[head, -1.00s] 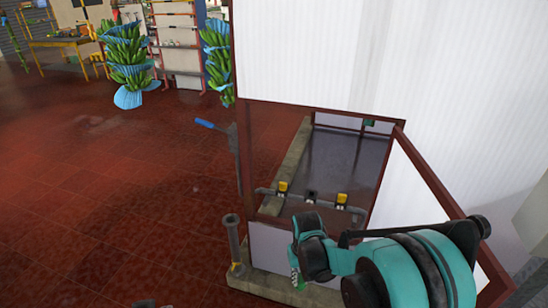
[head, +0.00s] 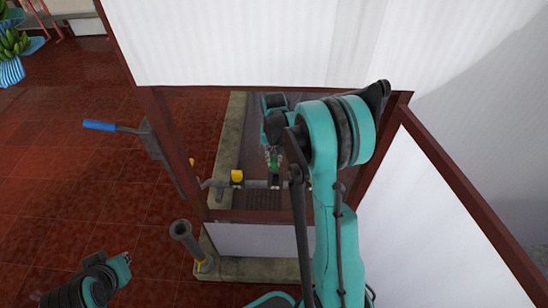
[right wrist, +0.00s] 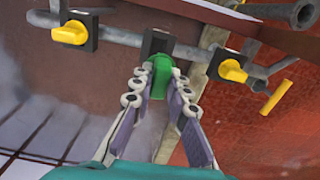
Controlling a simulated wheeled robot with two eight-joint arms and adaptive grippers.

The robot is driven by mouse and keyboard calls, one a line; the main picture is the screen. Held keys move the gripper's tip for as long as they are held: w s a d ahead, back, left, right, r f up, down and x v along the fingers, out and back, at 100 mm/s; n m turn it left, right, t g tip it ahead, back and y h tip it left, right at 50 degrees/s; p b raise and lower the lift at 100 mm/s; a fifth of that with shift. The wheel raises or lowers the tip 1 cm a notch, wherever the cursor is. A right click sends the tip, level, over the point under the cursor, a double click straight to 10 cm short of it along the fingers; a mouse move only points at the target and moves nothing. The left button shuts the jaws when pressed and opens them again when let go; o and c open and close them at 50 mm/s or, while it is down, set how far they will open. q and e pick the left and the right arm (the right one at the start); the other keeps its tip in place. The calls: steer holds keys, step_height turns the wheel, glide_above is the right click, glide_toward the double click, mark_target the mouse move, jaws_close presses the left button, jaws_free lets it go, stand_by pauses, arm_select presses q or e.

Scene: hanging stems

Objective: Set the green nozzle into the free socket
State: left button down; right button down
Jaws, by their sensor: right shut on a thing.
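The green nozzle (head: 273,163) is gripped in my right gripper (head: 273,153). In the right wrist view the fingers (right wrist: 160,85) are shut on the nozzle (right wrist: 157,83). The free socket is a black block on the grey pipe (head: 275,183); it also shows in the wrist view (right wrist: 156,42), right past the nozzle's far end. I cannot tell whether nozzle and socket touch. Yellow nozzles (right wrist: 72,33) (right wrist: 232,71) sit in the sockets on either side. My left arm shows at the lower left of the head view; its fingers cannot be made out.
My right arm reaches through a booth opening with a dark red frame (head: 260,215) and white panels (head: 240,45). A blue-handled lever (head: 100,125) sticks out left of the frame. A grey upright pipe (head: 190,243) stands by the concrete curb (head: 235,268). Red floor at left is clear.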

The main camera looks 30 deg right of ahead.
mark_target(275, 169)
steer(key=shift+d, duration=0.35)
steer(key=shift+s+f, duration=0.1)
steer(key=shift+f+b, duration=0.25)
steer(key=shift+b, duration=0.05)
step_height(275, 169, down, 5)
steer(key=b, duration=0.3)
steer(key=shift+f+b, duration=0.15)
steer(key=shift+b, duration=0.15)
steer(key=shift+f, duration=0.15)
steer(key=shift+a+f+b, duration=0.1)
steer(key=shift+f+b, duration=0.15)
steer(key=shift+b, duration=0.25)
stand_by(0.4)
steer(key=shift+f, duration=0.35)
steer(key=shift+f+b, duration=0.7)
steer(key=shift+b, duration=0.25)
stand_by(1.0)
stand_by(0.5)
